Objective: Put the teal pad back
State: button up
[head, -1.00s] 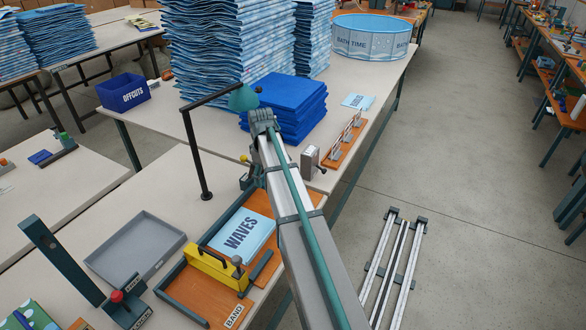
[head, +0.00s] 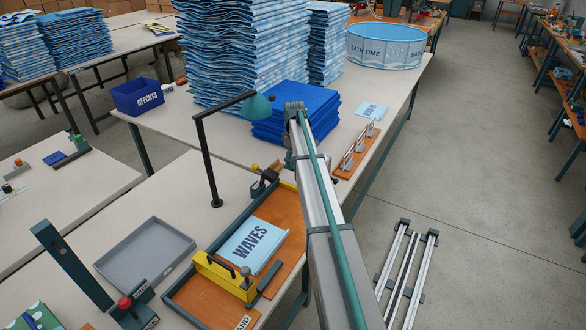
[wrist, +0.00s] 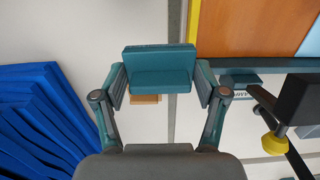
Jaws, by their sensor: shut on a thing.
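The teal pad (wrist: 160,68) is a small blocky piece with a raised back and a lower step. In the wrist view it sits between the two fingers of my gripper (wrist: 161,84), which is shut on it. A small tan piece (wrist: 146,99) shows just below the pad; I cannot tell whether the two touch. Pale tabletop lies beneath. In the head view my arm covers most of the gripper, which is over the table between the blue stack and the orange board, and the pad cannot be made out there.
The folded blue stack (head: 294,116) is beside the gripper, left in the wrist view (wrist: 40,115). The orange board (head: 284,215) carries a WAVES sheet (head: 249,243). A lamp (head: 257,106) stands close left of my arm. A clip rack (head: 357,149) is to the right.

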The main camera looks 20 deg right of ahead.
jog(key=p, duration=0.1)
send_over(293, 176)
notch_tip(293, 176, down, 5)
jog(key=shift+s+f, duration=0.1)
jog(key=f+p, duration=0.2)
jog(key=shift+w+f, duration=0.2)
jog(key=shift+f, duration=0.6)
jog(key=shift+f, duration=0.1)
jog(key=o, duration=1.1)
notch_tip(293, 176, up, 12)
jog(key=b, duration=0.3)
